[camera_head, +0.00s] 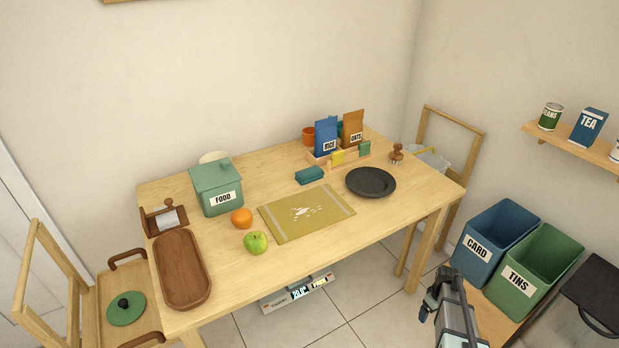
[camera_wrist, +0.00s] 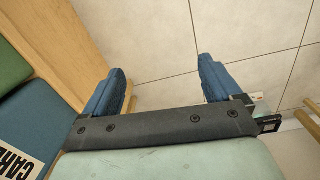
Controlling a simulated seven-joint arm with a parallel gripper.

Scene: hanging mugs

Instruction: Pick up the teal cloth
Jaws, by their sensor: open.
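The teal cloth (camera_head: 309,175) looks like a small folded block on the wooden table, just behind the yellow mat (camera_head: 306,212) and left of the dark plate. My gripper (camera_head: 428,308) is at the lower right in the head view, off the table's front right side and well away from the cloth. In the wrist view my gripper (camera_wrist: 160,92) has its two blue fingers wide apart with nothing between them. Floor tiles show beyond them. The cloth is not in the wrist view.
A dark plate (camera_head: 370,182), a green apple (camera_head: 256,242), an orange (camera_head: 241,218), a FOOD box (camera_head: 217,188) and a wooden tray (camera_head: 182,269) are on the table. A rack with bags (camera_head: 326,138) stands behind the cloth. CARD (camera_head: 494,242) and TINS (camera_head: 535,272) bins stand near my arm.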

